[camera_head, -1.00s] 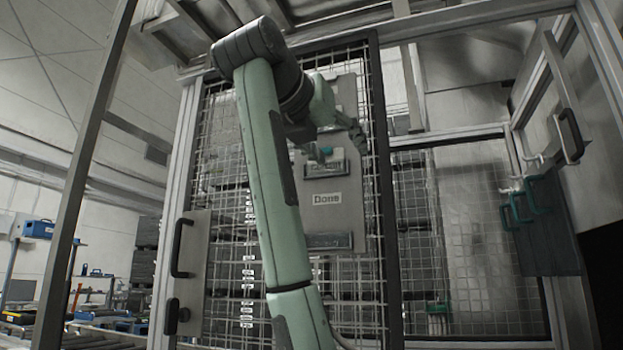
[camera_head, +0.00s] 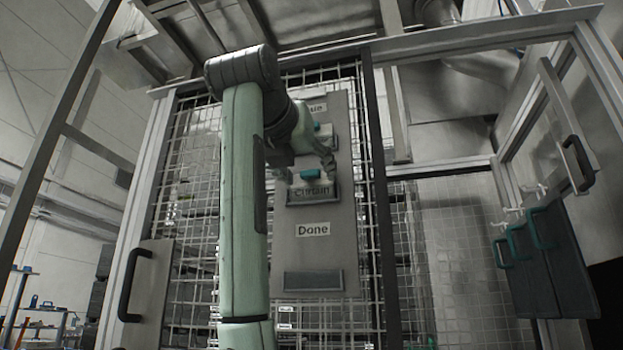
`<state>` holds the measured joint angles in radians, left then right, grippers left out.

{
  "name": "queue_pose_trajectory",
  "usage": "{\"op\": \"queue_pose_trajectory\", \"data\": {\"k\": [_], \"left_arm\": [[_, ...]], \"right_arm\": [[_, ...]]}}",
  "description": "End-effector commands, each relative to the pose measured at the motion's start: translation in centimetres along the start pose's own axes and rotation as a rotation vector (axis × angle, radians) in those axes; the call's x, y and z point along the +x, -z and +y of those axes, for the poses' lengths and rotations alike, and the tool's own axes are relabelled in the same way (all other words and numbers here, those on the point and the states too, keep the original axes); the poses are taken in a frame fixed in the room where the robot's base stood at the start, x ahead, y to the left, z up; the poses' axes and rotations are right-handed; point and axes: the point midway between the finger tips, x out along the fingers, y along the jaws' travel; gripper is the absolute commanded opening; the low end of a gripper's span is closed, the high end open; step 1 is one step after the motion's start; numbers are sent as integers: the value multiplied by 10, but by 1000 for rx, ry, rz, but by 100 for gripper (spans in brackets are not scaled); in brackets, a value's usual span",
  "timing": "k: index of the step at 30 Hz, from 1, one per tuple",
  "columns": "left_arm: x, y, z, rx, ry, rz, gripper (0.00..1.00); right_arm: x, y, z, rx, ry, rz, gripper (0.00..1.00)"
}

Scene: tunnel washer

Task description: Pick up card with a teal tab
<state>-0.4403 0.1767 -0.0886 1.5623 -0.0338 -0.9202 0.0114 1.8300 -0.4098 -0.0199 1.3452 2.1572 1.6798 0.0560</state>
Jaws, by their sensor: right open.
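A card with a teal tab (camera_head: 311,174) sits in a holder (camera_head: 313,192) on a grey board (camera_head: 312,260) fixed to the wire mesh. The holder's dark lettering is hard to read. Another teal tab (camera_head: 318,127) shows higher on the board, partly behind my arm. My right gripper (camera_head: 305,172) is open in front of the board, with one finger on each side of the lower tab. It holds nothing, and I cannot tell whether it touches the card. My left gripper is not in view.
A "Done" label (camera_head: 312,229) and an empty-looking dark holder (camera_head: 313,280) are lower on the board. Grey panels with teal handles (camera_head: 541,228) hang at the right. A door with a black handle (camera_head: 578,163) stands open there. A metal post rises at the left.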

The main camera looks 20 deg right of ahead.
Motion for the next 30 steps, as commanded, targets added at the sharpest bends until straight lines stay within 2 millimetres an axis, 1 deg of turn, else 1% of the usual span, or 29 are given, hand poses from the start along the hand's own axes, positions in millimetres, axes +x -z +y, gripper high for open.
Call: {"op": "queue_pose_trajectory", "data": {"k": [3,8,9,18,19,26,30], "left_arm": [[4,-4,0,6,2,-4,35],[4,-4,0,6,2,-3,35],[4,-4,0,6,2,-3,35],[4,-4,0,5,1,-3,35],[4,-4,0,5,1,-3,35],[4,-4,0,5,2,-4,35],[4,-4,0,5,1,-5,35]], "right_arm": [[6,0,0,0,0,0,55],[6,0,0,0,0,-1,55],[6,0,0,0,0,0,54],[6,0,0,0,0,0,17],[6,0,0,0,0,0,14],[6,0,0,0,0,-1,14],[6,-4,0,0,1,-1,14]]}}
